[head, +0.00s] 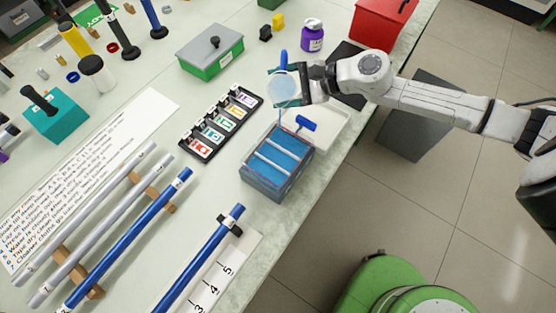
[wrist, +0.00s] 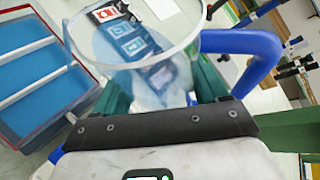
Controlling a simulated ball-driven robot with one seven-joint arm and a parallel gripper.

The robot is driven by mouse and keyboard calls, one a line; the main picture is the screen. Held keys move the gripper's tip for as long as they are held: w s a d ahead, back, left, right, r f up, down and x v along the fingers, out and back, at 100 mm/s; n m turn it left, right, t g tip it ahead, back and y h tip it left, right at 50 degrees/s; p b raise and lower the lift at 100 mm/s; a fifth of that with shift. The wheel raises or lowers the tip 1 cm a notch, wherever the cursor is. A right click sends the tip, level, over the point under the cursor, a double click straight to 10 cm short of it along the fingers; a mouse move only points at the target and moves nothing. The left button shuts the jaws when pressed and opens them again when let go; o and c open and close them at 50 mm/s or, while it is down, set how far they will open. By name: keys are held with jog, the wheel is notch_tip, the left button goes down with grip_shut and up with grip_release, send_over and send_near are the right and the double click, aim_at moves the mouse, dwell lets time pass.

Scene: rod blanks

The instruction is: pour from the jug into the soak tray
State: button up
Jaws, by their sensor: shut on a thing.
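The clear jug (head: 284,90) with a blue handle (head: 283,61) is held above the bench, just beyond the far end of the soak tray. In the wrist view its round rim (wrist: 160,62) and blue handle (wrist: 262,48) are close. My gripper (head: 300,84) is shut on the jug; the jug partly hides the fingers. The soak tray (head: 262,187) is a grey-blue box with blue inside and two pale bars across it. It also shows at the left of the wrist view (wrist: 31,141).
A white tray (head: 335,135) with a blue-handled tool (head: 306,123) sits right beside the soak tray. A black case of coloured labelled cells (head: 205,150) lies to its left. A green box with a grey lid (head: 211,50) and a purple jar (head: 312,36) stand behind. Blue and grey rods lie front left.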

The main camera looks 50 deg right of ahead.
jog(key=shift+w+d+f+n+t+h+b, duration=0.15)
jog(key=shift+n+t+h+b, duration=0.35)
jog(key=shift+b, duration=0.75)
dwell(1.7)
jog(key=shift+f+n+b, duration=0.45)
jog(key=shift+n+b, duration=0.15)
jog(key=shift+b, duration=0.35)
dwell(1.3)
jog(key=shift+r+n+t+h, duration=0.4)
jog(key=shift+r, duration=0.1)
dwell(2.3)
